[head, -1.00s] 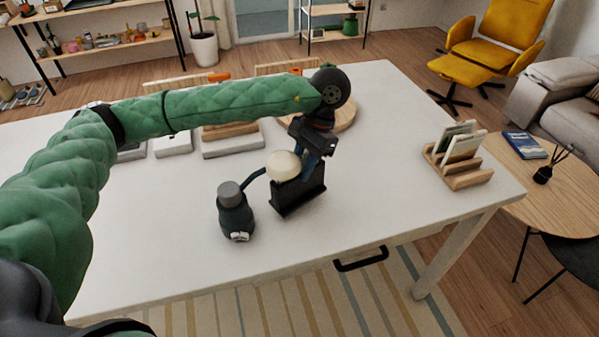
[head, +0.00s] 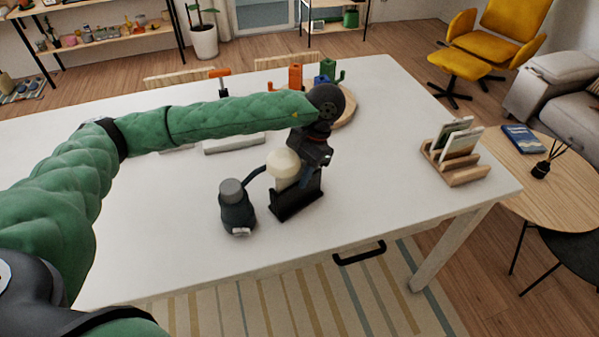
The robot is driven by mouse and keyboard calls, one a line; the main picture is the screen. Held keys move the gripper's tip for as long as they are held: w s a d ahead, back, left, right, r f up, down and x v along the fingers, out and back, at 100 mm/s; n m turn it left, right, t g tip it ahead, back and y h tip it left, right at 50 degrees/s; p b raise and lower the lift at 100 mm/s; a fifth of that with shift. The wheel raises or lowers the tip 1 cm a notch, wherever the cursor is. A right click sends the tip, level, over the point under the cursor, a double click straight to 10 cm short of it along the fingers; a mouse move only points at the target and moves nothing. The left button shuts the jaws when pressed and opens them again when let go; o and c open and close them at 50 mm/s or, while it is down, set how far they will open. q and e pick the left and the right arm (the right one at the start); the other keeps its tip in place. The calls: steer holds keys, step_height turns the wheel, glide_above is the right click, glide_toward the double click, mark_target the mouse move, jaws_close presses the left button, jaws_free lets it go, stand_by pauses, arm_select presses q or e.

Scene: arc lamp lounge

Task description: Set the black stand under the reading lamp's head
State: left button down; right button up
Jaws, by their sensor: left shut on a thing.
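The reading lamp has a dark grey bottle-shaped base (head: 237,208), a thin curved neck and a round cream head (head: 283,163). It stands near the table's front edge. The black stand (head: 296,203) is right of the lamp base. The lamp head overlaps its upper left part in the picture; I cannot tell whether they touch. My left gripper (head: 309,176) reaches down from above behind the lamp head and is shut on the black stand. Its fingertips are partly hidden by the lamp head and the stand. My right gripper is not in view.
A wooden rack with cards (head: 457,160) stands on the white table's (head: 390,110) right end. Pale trays (head: 233,143) lie beneath my left arm. The table's front right is clear.

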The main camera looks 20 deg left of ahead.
mark_target(303, 164)
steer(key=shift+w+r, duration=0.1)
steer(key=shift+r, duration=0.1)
arm_select(q)
steer(key=c, duration=1.2)
jaws_free()
steer(key=shift+o, duration=0.4)
steer(key=shift+r, duration=0.1)
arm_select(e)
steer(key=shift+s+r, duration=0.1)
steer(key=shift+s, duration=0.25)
arm_select(q)
steer(key=shift+w+d+r, duration=0.1)
steer(key=shift+w+r, duration=0.05)
steer(key=shift+r, duration=0.1)
steer(key=shift+b+v, duration=0.6)
steer(key=shift+v, duration=0.2)
steer(key=shift+w+r, duration=0.2)
steer(key=shift+r, duration=0.15)
steer(key=shift+b+v, duration=1.65)
steer(key=shift+v, duration=2.85)
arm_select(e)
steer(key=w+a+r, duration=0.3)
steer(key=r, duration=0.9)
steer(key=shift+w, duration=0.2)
arm_select(q)
steer(key=shift+s, duration=0.1)
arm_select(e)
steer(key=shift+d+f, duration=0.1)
